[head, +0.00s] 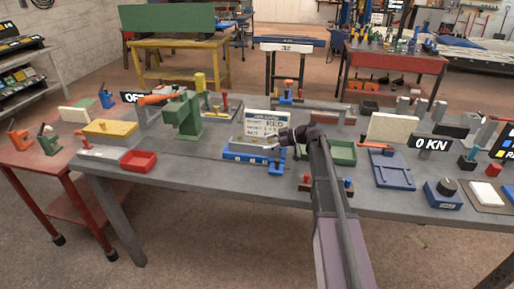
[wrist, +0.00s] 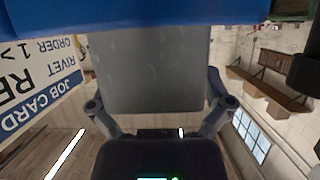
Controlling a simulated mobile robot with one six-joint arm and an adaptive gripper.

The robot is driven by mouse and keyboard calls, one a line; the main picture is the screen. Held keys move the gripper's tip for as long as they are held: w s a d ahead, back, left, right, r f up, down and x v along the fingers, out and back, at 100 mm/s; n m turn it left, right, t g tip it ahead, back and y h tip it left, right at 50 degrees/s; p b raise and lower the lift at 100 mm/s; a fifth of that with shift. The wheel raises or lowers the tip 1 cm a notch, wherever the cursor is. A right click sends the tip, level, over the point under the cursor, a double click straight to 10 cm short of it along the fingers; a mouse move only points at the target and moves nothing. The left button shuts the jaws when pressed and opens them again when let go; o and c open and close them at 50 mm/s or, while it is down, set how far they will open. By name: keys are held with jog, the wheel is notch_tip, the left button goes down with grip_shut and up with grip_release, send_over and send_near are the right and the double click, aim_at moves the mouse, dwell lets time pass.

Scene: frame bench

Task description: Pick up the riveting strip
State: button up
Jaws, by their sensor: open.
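In the wrist view a flat grey speckled piece (wrist: 155,68), which looks like the riveting strip, extends from a blue block (wrist: 170,12) toward my gripper (wrist: 155,100). The two fingers are spread, one on each side of the grey piece. I cannot tell whether either touches it. In the head view my gripper (head: 280,141) is at the right side of the job card (head: 264,122), above the blue block (head: 240,155) on the bench. The strip is too small to make out clearly there.
A green press (head: 188,118) and a red tray (head: 139,161) stand to the left on the grey bench (head: 200,175). A green tray (head: 343,152) is right of my arm, with a blue tray (head: 392,170) further right. The job card also shows close in the wrist view (wrist: 35,85).

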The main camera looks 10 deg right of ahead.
jog(key=c, duration=1.3)
jog(key=shift+o, duration=0.2)
jog(key=shift+r, duration=0.1)
notch_tip(320, 180, up, 10)
jog(key=p, duration=1)
